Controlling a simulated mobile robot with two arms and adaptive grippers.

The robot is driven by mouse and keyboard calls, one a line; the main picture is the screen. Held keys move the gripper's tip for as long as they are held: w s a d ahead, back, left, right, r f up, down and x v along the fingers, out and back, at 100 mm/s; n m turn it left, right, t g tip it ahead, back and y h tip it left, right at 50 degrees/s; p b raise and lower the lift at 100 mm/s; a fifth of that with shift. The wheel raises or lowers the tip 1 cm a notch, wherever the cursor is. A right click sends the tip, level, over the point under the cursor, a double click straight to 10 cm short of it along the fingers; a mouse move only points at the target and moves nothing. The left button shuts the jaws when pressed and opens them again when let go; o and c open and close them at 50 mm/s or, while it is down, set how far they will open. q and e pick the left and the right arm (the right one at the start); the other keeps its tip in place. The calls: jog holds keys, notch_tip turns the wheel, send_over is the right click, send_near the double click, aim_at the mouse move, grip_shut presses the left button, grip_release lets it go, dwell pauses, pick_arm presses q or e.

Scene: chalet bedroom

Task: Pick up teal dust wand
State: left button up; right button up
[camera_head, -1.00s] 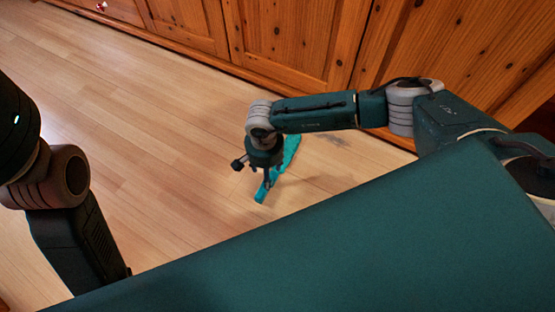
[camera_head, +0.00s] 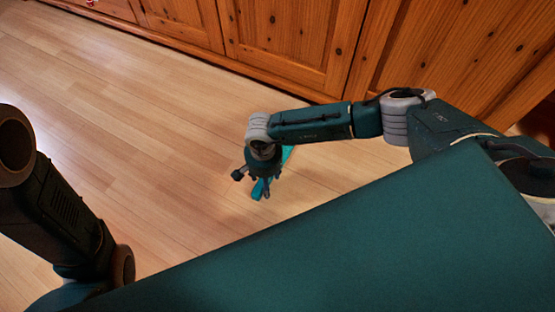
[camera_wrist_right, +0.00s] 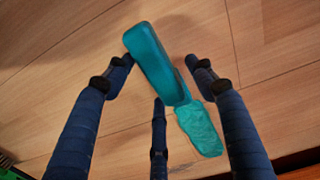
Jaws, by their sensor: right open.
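The teal dust wand lies on the wooden floor, partly hidden under my right gripper (camera_head: 262,190) in the head view, where a strip of its teal handle (camera_head: 257,188) shows. In the right wrist view the dust wand (camera_wrist_right: 155,62) has a smooth handle and a rougher, flat duster end at the lower right. My right gripper (camera_wrist_right: 157,82) is open, with its fingers spread on either side of the wand and one finger below it. It is above the wand, and I cannot tell whether any finger touches it. My left gripper is out of view; only my left arm shows at the left.
A wooden cabinet (camera_head: 285,45) with panelled doors runs along the back, behind my right arm. The plank floor (camera_head: 130,130) is clear to the left and in front of the cabinet.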

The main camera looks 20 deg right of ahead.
jog(key=c, duration=1.3)
jog(key=shift+c, duration=0.2)
